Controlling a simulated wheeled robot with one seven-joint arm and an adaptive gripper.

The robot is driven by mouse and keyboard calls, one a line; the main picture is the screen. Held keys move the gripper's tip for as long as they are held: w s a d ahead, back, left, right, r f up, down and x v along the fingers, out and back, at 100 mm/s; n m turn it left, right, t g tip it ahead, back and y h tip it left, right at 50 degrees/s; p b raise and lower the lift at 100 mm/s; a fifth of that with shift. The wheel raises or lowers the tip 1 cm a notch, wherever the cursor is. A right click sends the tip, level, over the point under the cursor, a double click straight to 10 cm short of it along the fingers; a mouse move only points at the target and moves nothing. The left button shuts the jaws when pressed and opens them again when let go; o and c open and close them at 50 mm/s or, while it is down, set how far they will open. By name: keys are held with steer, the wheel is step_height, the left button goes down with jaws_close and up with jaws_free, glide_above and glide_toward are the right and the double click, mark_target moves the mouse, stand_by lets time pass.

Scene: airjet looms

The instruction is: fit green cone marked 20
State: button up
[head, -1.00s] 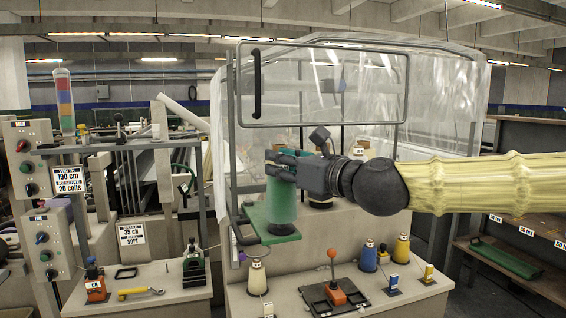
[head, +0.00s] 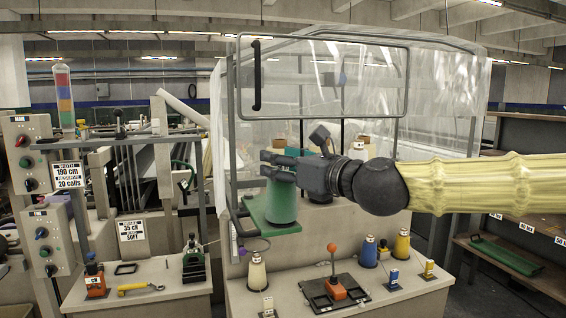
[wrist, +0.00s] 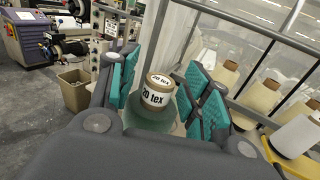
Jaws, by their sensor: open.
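My gripper (head: 270,164) is open around the upper part of the cone, with teal-padded fingers on either side in the wrist view. A gap shows between the tube and the right pads. What holds the cone underneath is hidden.
Below are a white cone (head: 257,272), blue cone (head: 369,252), yellow cone (head: 402,246) and red-knobbed lever (head: 333,272). Several cream cones (wrist: 260,95) stand at right in the wrist view.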

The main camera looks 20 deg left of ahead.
steer(key=shift+d, duration=0.1)
steer(key=v, duration=1.2)
step_height(320, 180, down, 17)
steer(key=w+a+n+g+h, duration=0.1)
steer(key=w+a+n+h, duration=0.1)
steer(key=a, duration=0.1)
steer(key=s+d+f+n+g+h, duration=0.1)
steer(key=s+d+f+n+h, duration=0.1)
steer(key=f, duration=1)
steer(key=s+d+f+n+g+h+b, duration=0.1)
steer(key=s+d+f+n+h, duration=0.15)
steer(key=f, duration=0.95)
steer(key=s+d+f+n+g+h, duration=0.1)
steer(key=s+f+n+g, duration=0.15)
steer(key=f, duration=0.95)
steer(key=s+d+f+n+h, duration=0.1)
steer(key=s+d+f+n, duration=0.15)
steer(key=f, duration=0.35)
steer(key=s+d+f+n+h, duration=0.1)
steer(key=s+d+f, duration=0.25)
steer(key=f, duration=0.25)
steer(key=s+d+f+n+g+h, duration=0.2)
steer(key=s+d+f+n, duration=0.3)
steer(key=s+d+f, duration=0.3)
steer(key=s+d+f+n+g+h+b, duration=0.1)
steer(key=s+d+f+n+h, duration=0.3)
steer(key=s+d, duration=0.7)
steer(key=d+f+n, duration=0.2)
steer(key=d+f, duration=0.2)
steer(key=shift+g, duration=0.35)
